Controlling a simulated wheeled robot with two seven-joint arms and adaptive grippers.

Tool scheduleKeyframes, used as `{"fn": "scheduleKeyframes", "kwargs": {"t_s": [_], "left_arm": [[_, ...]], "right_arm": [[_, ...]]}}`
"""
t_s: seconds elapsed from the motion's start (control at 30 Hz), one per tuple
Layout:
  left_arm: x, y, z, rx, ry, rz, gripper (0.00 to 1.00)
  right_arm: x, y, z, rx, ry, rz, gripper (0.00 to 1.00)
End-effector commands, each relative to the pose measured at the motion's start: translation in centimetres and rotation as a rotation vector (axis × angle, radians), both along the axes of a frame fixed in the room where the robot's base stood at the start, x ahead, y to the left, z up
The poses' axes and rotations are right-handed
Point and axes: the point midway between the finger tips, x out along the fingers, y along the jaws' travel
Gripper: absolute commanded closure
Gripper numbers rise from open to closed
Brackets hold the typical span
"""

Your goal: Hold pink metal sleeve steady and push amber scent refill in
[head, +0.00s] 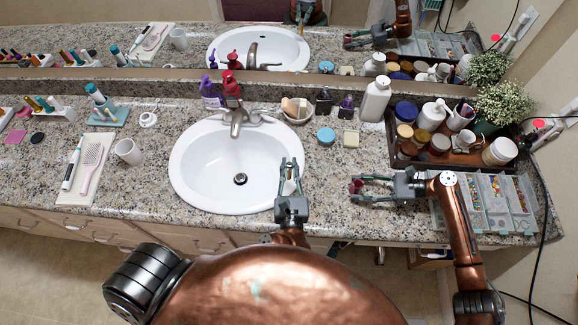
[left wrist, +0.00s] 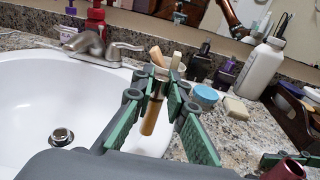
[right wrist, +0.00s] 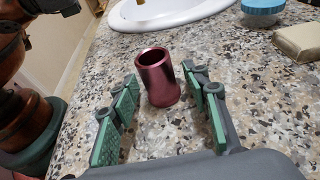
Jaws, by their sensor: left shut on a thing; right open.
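The pink metal sleeve (right wrist: 158,82) is a dark pink, open-topped tube standing upright on the counter. It also shows in the head view (head: 355,186) and at the lower right of the left wrist view (left wrist: 285,171). My right gripper (head: 356,189) is open, with its fingertips (right wrist: 160,82) on both sides of the sleeve and gaps between. My left gripper (head: 290,164) is shut on the amber scent refill (left wrist: 151,116), a slim amber tube with a metal upper end. It holds the refill near the sink's right rim, left of and apart from the sleeve.
The white sink (head: 205,165) lies left of the sleeve. A blue round tin (head: 326,136) and a beige soap bar (head: 351,138) sit behind. A crowded tray (head: 398,160) and clear bead boxes (head: 520,222) stand right. The granite counter around the sleeve is free.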

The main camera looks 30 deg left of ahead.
Motion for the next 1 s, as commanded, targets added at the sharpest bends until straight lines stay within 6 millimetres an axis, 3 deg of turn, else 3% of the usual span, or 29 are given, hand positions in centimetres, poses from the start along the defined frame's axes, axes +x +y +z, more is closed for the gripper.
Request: {"fn": "scheduleKeyframes", "kwargs": {"t_s": [0.17,0.6,0.73,0.87,1.0], "left_arm": [[0.0,0.0,0.0,0.0,0.0,0.0,1.0],[0.0,0.0,0.0,0.0,0.0,0.0,1.0],[0.3,-0.4,0.2,0.0,-0.003,-0.009,1.0],[1.7,-2.7,1.1,0.001,-0.014,-0.051,1.0],[4.1,-7.3,3.1,0.0,-0.031,-0.142,1.0]], "right_arm": [[0.0,0.0,0.0,0.0,0.0,0.0,0.58],[0.0,0.0,0.0,0.0,0.0,0.0,0.88],[0.0,0.0,0.0,0.0,0.0,0.0,0.88],[0.0,0.0,0.0,0.0,0.0,0.0,0.88],[0.0,0.0,0.0,0.0,0.0,0.0,0.88]]}}
